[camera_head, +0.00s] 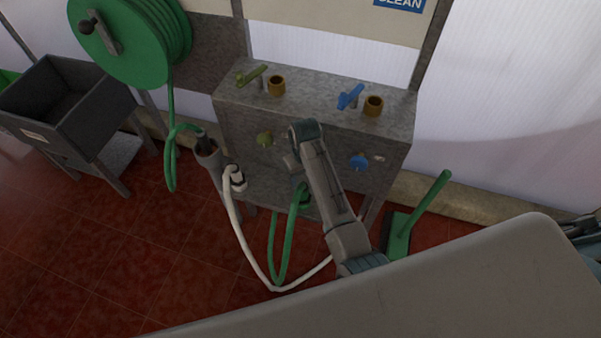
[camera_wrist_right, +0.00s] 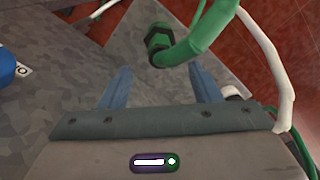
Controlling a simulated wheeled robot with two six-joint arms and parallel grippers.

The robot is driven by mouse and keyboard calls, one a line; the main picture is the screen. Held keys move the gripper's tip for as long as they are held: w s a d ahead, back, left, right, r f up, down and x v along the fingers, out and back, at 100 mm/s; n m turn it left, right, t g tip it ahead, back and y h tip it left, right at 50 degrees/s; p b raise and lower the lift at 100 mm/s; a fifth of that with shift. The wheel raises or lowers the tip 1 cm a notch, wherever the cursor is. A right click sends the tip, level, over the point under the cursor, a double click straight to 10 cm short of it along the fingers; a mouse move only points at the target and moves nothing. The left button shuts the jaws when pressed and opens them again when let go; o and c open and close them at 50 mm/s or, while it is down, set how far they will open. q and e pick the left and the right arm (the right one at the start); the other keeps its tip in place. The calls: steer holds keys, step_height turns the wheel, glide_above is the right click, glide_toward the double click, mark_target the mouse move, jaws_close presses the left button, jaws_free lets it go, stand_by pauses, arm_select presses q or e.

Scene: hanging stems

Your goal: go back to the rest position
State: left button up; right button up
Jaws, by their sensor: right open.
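My right arm reaches up from the bottom of the head view to the front of a grey metal cabinet. Its gripper (camera_head: 297,165) is at the cabinet's front, partly hidden by the arm. In the right wrist view the two blue-grey fingers (camera_wrist_right: 160,85) are apart with nothing between them. A green hose end with a dark nut (camera_wrist_right: 159,42) lies just beyond the fingertips, apart from them. The hose also shows below the gripper in the head view (camera_head: 290,240). My left gripper is not in view.
A white hose (camera_head: 240,235) loops beside the green one.

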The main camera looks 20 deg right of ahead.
steer(key=shift+r, duration=0.2)
steer(key=s+d+f, duration=0.1)
steer(key=s+d, duration=0.3)
steer(key=s, duration=0.3)
steer(key=s+d+r+m+t, duration=0.1)
steer(key=s+d+r+t, duration=0.3)
steer(key=s, duration=0.7)
steer(key=s+d+r, duration=0.3)
steer(key=s+r, duration=0.4)
steer(key=s, duration=0.5)
step_height(320, 180, down, 31)
steer(key=d+g, duration=0.2)
steer(key=s+d+f, duration=0.1)
steer(key=s+f, duration=1.7)
steer(key=shift+s+d+f+m+g+h, duration=0.15)
steer(key=shift+d+f+m+g+h, duration=0.1)
steer(key=shift+f+m+g+h, duration=0.15)
